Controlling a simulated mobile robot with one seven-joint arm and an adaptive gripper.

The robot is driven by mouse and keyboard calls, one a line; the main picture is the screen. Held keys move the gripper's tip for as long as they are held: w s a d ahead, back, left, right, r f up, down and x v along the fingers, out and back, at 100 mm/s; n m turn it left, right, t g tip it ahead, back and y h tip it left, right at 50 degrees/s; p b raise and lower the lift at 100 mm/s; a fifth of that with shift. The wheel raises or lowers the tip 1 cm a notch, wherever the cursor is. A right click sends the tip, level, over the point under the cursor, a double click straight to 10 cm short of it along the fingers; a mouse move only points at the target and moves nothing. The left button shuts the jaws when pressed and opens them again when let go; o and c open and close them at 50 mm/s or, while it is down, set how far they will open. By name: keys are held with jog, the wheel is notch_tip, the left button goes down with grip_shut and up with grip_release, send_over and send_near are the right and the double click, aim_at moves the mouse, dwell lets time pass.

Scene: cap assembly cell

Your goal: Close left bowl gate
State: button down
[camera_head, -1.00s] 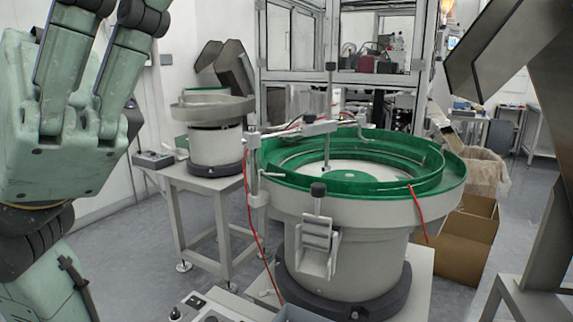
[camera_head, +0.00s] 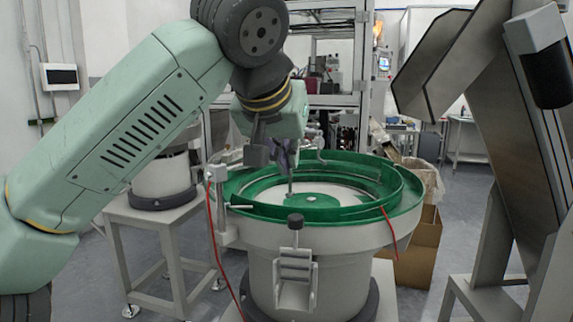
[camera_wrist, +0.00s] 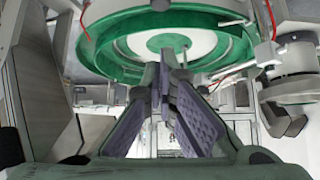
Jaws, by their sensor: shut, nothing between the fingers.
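A large feeder bowl with a green rim (camera_head: 340,213) stands in the middle of the head view. It also fills the top of the wrist view (camera_wrist: 115,45). A metal arm with clamps crosses its left rim, held by a post (camera_head: 220,215). A metal chute bracket with a black knob (camera_head: 295,270) hangs on the bowl's front wall. I cannot tell which part is the gate. My gripper (camera_head: 287,165) is shut and empty above the bowl's back left, close to the crossing arm. Its purple pads (camera_wrist: 170,70) show in the wrist view. My arm hides part of the crossing arm.
A smaller bowl (camera_head: 163,175) stands on a table (camera_head: 150,222) at the left, partly behind my arm. A cardboard box (camera_head: 415,245) is right of the large bowl. A grey metal hopper (camera_head: 440,65) stands at the right. Red cables hang beside the bowl.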

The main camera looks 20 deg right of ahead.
jog(key=p, duration=0.1)
send_over(295, 226)
jog(key=f, duration=0.5)
jog(key=shift+w+d+f, duration=0.1)
jog(key=shift+w+d, duration=0.05)
jog(key=shift+w, duration=0.1)
notch_tip(295, 226, down, 3)
jog(key=shift+w+d+r+p, duration=0.1)
jog(key=shift+r+p, duration=0.05)
jog(key=shift+p, duration=0.3)
jog(key=shift+f, duration=0.85)
notch_tip(295, 226, down, 6)
jog(key=b, duration=0.4)
jog(key=shift+r, duration=0.2)
jog(key=shift+f+b, duration=0.1)
jog(key=shift+b, duration=0.2)
